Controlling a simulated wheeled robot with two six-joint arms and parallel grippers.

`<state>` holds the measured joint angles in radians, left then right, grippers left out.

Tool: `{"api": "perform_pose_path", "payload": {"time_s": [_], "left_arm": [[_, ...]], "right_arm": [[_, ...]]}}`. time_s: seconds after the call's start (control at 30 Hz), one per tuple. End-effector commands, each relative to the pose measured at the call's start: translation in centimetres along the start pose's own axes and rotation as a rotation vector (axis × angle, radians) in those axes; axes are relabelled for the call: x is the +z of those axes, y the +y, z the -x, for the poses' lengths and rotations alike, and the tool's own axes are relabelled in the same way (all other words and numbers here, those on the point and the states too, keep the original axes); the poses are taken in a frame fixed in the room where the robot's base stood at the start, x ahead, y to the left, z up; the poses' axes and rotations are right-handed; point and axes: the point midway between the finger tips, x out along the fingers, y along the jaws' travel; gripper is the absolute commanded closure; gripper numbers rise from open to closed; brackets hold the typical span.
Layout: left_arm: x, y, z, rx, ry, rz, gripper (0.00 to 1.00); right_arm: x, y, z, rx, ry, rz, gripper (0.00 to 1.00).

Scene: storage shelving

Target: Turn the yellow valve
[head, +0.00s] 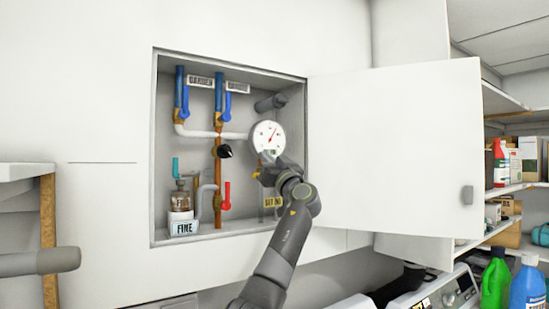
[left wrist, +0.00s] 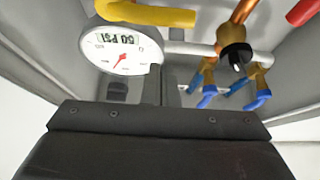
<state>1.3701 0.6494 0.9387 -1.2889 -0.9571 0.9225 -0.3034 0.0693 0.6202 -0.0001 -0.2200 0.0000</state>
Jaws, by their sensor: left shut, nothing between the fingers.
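The yellow valve shows as a long yellow handle (left wrist: 150,13) at the top of the left wrist view. In the head view only a small yellow piece of the valve (head: 256,174) shows, beside my gripper; the rest is hidden. My left gripper (head: 266,171) is inside the open wall cabinet, just below the round white gauge (head: 267,135). Its fingers (left wrist: 161,86) are shut and empty, and in the left wrist view they appear apart from the yellow handle. Contact cannot be told from the head view. My right gripper is not in view.
The cabinet's frame (head: 154,150) surrounds the pipes, and its white door (head: 390,155) stands open to the right.

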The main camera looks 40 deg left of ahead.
Motion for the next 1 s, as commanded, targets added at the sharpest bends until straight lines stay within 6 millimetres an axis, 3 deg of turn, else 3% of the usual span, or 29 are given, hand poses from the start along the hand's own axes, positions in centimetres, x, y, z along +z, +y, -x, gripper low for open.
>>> {"api": "perform_pose_path", "payload": {"time_s": [0.03, 0.1, 0.4, 1.0], "left_arm": [[-0.4, -0.1, -1.1, -0.002, -0.002, -0.003, 1.0], [1.0, 0.1, -0.3, 0.002, -0.001, -0.003, 1.0], [3.4, 0.0, 0.7, 0.0, 0.0, -0.001, 1.0], [4.1, -0.1, 0.7, -0.001, 0.0, 0.001, 1.0]], "right_arm": [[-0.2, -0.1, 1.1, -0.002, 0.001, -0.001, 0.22], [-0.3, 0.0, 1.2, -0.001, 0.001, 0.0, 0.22], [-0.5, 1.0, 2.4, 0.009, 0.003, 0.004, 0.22], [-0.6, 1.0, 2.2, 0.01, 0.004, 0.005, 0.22]]}}
